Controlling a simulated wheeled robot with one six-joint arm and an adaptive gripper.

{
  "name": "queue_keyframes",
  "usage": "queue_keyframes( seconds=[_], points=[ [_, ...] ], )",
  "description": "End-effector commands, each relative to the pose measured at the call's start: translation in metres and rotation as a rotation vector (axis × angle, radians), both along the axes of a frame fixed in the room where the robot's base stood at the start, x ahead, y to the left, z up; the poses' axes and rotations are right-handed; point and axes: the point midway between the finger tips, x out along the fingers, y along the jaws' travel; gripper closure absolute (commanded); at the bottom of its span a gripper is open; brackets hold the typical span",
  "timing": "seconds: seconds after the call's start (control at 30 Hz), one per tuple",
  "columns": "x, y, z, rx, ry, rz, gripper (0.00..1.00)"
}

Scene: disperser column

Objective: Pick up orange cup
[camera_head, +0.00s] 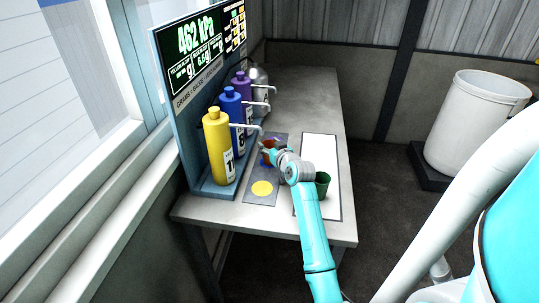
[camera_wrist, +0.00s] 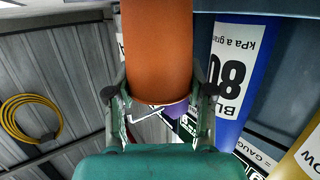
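The orange cup (camera_wrist: 158,50) fills the upper middle of the wrist view, between the two fingers of my gripper (camera_wrist: 160,88). The fingers lie close against both its sides and appear closed on it. In the head view only a small part of the orange cup (camera_head: 268,145) shows, mostly hidden by my gripper (camera_head: 267,152), over the dark mat by the dispenser spouts. I cannot tell whether the cup touches the mat.
Yellow (camera_head: 217,145), blue (camera_head: 232,118) and purple (camera_head: 242,92) pump bottles stand along the panel, spouts reaching toward my gripper. A green cup (camera_head: 322,184) stands on the white mat (camera_head: 318,148) beside my arm. A yellow disc (camera_head: 262,188) marks the dark mat. The table's far end is clear.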

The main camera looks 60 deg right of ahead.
Motion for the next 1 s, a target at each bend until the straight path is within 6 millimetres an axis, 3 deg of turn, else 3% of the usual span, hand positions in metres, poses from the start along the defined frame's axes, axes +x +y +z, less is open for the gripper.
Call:
queue_keyframes(
  seconds=[0.43, 0.8, 1.0],
  points=[
    [0.000, 0.000, 0.007, -0.001, -0.001, 0.000, 0.80],
    [0.000, 0.000, 0.072, -0.003, -0.003, 0.000, 0.80],
    [0.001, 0.003, 0.095, 0.000, -0.001, 0.006, 0.80]
  ],
)
